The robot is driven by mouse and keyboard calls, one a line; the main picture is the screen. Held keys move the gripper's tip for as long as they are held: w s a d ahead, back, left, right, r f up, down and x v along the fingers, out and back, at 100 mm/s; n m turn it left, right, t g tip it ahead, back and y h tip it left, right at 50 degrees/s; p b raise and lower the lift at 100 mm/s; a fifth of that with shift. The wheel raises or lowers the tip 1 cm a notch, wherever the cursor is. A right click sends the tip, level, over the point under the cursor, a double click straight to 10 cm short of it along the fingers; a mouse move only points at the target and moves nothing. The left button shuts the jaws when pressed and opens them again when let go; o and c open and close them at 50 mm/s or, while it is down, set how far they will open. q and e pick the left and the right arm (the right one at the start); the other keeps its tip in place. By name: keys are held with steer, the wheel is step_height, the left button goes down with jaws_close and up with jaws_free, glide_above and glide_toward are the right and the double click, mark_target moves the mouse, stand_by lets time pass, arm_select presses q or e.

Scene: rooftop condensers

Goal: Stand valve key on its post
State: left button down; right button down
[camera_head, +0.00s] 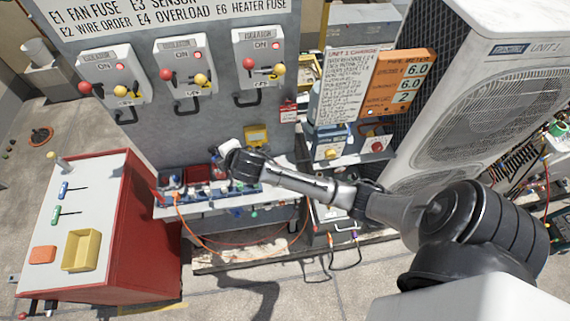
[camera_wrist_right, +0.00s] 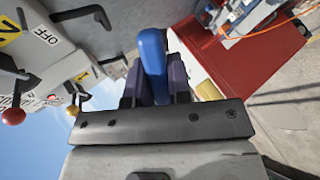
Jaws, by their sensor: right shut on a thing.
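My right gripper (camera_head: 222,158) is in front of the grey panel, above the workbench. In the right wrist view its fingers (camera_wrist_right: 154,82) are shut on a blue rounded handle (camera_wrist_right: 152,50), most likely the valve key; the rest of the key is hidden. In the head view the arm and wrist mostly cover the held thing. A short upright post (camera_head: 58,160) with a yellowish tip stands at the back left of the red cart's pale top. I cannot tell whether it is the key's post. My left gripper is not in view.
The red cart (camera_head: 145,235) carries a blue tool (camera_head: 64,190), a green tool (camera_head: 57,214), a yellow tray (camera_head: 70,262) and an orange block (camera_head: 42,254). Isolator boxes (camera_head: 113,75) with protruding levers line the panel. The bench (camera_head: 185,207) is cluttered; cables hang below.

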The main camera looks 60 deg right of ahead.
steer(key=s+d+f+m+g+b, duration=0.2)
steer(key=d+f, duration=0.4)
steer(key=f, duration=0.4)
steer(key=s+d+f+m+g+y+b, duration=0.1)
steer(key=s+d+f+g+b, duration=0.4)
steer(key=f, duration=0.4)
steer(key=s+d+f+m+g+y+b, duration=0.1)
steer(key=s+d+f+m+g+b, duration=0.1)
steer(key=d+f, duration=0.6)
steer(key=shift+s+d+f+m+g+b, duration=0.3)
steer(key=shift+s+f+g+b, duration=0.45)
steer(key=shift+f+g+b, duration=0.65)
steer(key=shift+r+p, duration=0.15)
steer(key=shift+p, duration=0.15)
steer(key=shift+f, duration=0.65)
